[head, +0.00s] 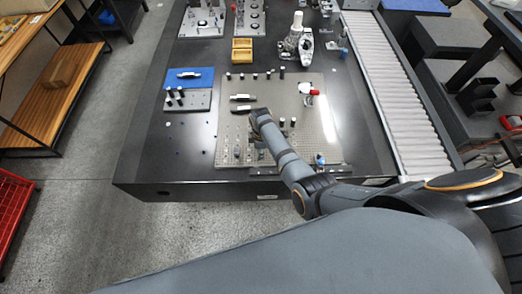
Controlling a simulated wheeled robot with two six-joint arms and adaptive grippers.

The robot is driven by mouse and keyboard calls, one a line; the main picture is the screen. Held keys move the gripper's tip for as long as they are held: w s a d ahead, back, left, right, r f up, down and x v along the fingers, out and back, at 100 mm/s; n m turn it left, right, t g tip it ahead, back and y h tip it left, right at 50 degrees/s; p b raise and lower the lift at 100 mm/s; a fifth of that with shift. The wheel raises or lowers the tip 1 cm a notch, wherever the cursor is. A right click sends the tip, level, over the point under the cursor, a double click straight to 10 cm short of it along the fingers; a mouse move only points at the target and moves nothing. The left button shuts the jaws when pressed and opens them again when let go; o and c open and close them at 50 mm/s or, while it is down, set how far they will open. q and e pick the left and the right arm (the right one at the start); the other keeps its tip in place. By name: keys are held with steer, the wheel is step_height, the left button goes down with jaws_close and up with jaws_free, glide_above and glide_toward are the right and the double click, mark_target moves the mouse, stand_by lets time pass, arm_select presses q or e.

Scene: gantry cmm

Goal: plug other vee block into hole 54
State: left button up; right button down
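A grey fixture plate (310,135) with rows of small holes lies on the black table. Hole 54 cannot be picked out at this size. Several small grey block-like parts (237,152) stand on the plate's lower left, left of my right forearm. Which of them is a vee block is too small to tell. My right gripper (257,137) is over the plate's left middle, just below a light bar-shaped part (241,97). My own wrist mostly covers its fingers, so its opening and contents are hidden. My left gripper is out of view.
A grey block with black pins (187,100) and a blue mat (190,77) lie left of the plate. A red-tipped part (312,92) stands at its upper right. A yellow tray (242,51) sits behind. A roller conveyor (385,90) runs along the right.

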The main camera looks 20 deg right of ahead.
steer(key=c, duration=0.9)
jaws_free()
step_height(320, 180, up, 12)
steer(key=shift+f, duration=0.1)
